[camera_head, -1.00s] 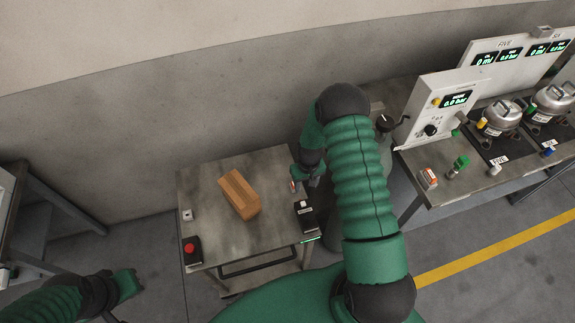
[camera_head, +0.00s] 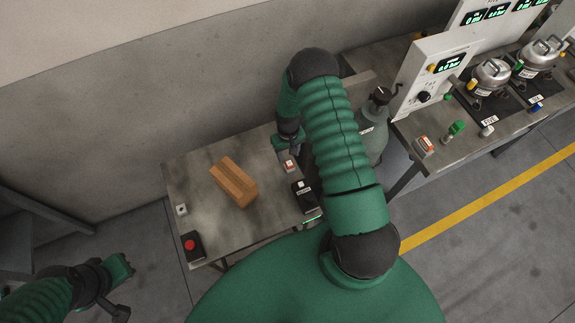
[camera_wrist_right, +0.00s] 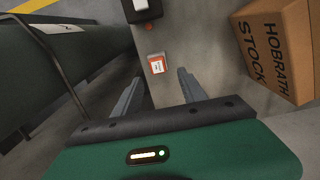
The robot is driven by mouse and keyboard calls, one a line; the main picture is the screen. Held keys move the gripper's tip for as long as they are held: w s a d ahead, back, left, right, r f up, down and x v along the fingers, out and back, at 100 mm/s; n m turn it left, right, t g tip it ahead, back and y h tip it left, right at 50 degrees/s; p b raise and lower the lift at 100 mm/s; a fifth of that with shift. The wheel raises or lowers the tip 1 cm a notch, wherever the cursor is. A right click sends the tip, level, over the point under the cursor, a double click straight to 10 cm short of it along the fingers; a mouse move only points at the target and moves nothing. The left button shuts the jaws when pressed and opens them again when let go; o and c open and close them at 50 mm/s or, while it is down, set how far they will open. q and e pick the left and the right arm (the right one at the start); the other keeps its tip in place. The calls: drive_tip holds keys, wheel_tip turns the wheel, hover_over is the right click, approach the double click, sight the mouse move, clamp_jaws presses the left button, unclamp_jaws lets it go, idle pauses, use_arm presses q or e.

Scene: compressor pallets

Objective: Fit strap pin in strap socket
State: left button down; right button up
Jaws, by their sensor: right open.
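I cannot make out a strap pin or a strap socket for certain. A small red-and-white block (camera_head: 289,165) lies on the table near its right side; it also shows in the right wrist view (camera_wrist_right: 157,66). My right gripper (camera_head: 289,150) is at the table's far right edge, just beyond the block. In the right wrist view its two fingers (camera_wrist_right: 158,82) are apart and empty, with the block ahead of the gap between them. My left gripper (camera_head: 124,266) hangs at the lower left, away from the table; its jaws are too small to judge.
A cardboard box (camera_head: 234,182) stands mid-table (camera_head: 215,230). A black device with a white top (camera_head: 304,192) is at the right edge, a red-button box (camera_head: 192,246) at the front left. A dark green cylinder (camera_head: 372,135) stands right of my arm, by a compressor bench (camera_head: 465,150).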

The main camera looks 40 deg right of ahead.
sight(289, 163)
drive_tip(key=f+b, duration=0.2)
drive_tip(key=f, duration=0.1)
drive_tip(key=f+b, duration=0.1)
drive_tip(key=f, duration=0.1)
drive_tip(key=shift+s+d+f+b, duration=0.15)
drive_tip(key=shift+s+b, duration=0.25)
drive_tip(key=shift+w+f+b, duration=0.1)
drive_tip(key=shift+f+b, duration=0.2)
drive_tip(key=shift+f, duration=0.2)
drive_tip(key=shift+w, duration=0.15)
drive_tip(key=shift+r, duration=0.1)
